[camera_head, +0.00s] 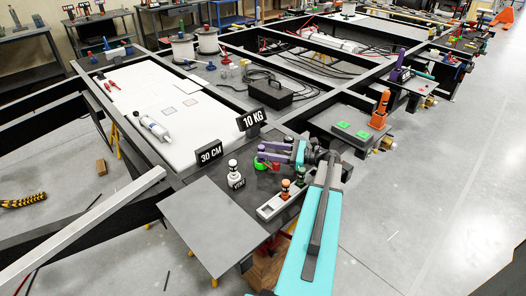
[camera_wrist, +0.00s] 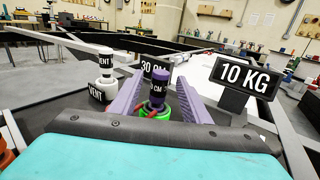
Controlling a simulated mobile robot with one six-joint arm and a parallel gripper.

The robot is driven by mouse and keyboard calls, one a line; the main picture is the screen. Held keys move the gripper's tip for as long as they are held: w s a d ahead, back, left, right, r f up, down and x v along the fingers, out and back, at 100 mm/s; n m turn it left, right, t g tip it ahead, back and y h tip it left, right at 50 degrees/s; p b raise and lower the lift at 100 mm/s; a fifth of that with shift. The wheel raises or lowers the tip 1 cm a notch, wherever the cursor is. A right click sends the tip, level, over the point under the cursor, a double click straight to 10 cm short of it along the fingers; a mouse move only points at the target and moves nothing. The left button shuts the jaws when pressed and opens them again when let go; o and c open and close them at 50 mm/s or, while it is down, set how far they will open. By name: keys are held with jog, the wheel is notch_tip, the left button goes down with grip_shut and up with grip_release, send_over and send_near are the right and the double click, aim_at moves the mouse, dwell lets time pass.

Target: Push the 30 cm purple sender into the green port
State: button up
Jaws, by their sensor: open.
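The purple sender (camera_wrist: 158,90), a dark-banded upright piece with "CM" readable on it, stands between the fingers of my gripper (camera_wrist: 161,78). The two lilac fingers are apart, one on each side of it. The green port (camera_wrist: 155,114) shows as a bright green ring at the sender's foot; how deep the sender sits in it I cannot tell. In the head view the green port (camera_head: 260,163) is on the dark plate, with my gripper (camera_head: 262,150) just above it. The sender is hard to tell from the lilac fingers there.
A white VENT piece (camera_head: 236,176) stands to the left of the port. The 30 CM sign (camera_head: 209,153) and 10 KG sign (camera_head: 251,119) stand behind. A grey block (camera_head: 272,207) with small coloured-top pieces lies in front. A bare grey plate (camera_head: 212,222) is at front left.

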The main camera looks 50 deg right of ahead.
jog(key=b+v, duration=0.1)
jog(key=v, duration=0.9)
jog(key=shift+s+d+b, duration=0.1)
jog(key=shift+b, duration=0.3)
jog(key=shift+s+d, duration=0.3)
jog(key=shift+s, duration=0.35)
